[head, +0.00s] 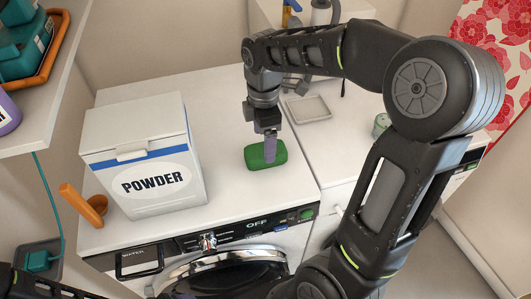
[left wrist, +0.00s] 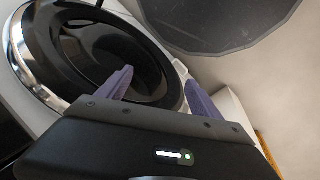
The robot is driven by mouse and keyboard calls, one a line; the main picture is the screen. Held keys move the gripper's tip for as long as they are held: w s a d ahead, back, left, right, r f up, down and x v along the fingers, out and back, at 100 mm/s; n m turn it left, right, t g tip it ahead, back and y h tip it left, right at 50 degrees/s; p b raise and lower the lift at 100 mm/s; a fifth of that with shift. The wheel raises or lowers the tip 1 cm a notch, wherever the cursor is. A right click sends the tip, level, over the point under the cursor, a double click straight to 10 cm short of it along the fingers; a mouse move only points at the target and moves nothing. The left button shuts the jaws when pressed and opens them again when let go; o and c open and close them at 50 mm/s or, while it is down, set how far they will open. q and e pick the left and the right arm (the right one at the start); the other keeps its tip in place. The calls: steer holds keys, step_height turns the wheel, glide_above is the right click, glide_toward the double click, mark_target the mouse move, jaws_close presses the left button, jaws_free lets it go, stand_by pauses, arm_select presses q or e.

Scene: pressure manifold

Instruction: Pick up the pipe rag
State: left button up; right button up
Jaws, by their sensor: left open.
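I cannot make out a pipe rag in either view. A green block (head: 257,155), like a sponge or soap bar, lies on the white washer top (head: 225,215) in the head view. My right gripper (head: 271,150) points down at this block, its purple finger overlapping the block's right part. I cannot tell whether it grips the block or is only in front of it. In the left wrist view my left gripper (left wrist: 158,86) is open, its two purple fingers apart with nothing between them. The round washer door (left wrist: 60,75) shows beyond them.
A white POWDER box (head: 150,190) stands on the washer, with an orange scoop (head: 85,205) beside it. A grey tray (head: 309,108) and a small green item (head: 381,124) lie on the right-hand top. A shelf (head: 50,110) juts in at the upper left.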

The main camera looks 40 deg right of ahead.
steer(key=f, duration=0.5)
steer(key=shift+d+f+p, duration=0.1)
steer(key=shift+d+p, duration=0.2)
steer(key=shift+p, duration=0.05)
steer(key=shift+c, duration=0.3)
steer(key=c, duration=1.4)
